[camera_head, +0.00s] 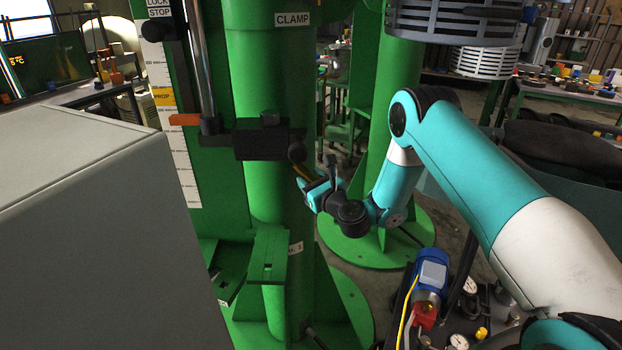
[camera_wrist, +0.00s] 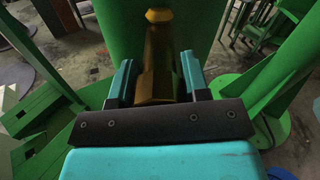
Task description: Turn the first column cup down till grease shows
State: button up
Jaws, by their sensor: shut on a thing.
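The first column is a thick green post (camera_head: 265,90) with a partly hidden label ending in 1 near its foot. A brass-coloured part, which looks like the column cup (camera_wrist: 158,75), points from my gripper toward the green column in the wrist view. In the head view, my gripper (camera_head: 311,186) is at the column's right side, and a bit of brass shows beyond the fingers. I see no grease.
A green bracket (camera_head: 268,255) stands below. A grey cabinet (camera_head: 95,240) fills the left. A blue motor (camera_head: 430,275) is at lower right.

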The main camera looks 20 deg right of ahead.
jog(key=shift+a, duration=0.1)
jog(key=o, duration=0.9)
jog(key=shift+s, duration=0.1)
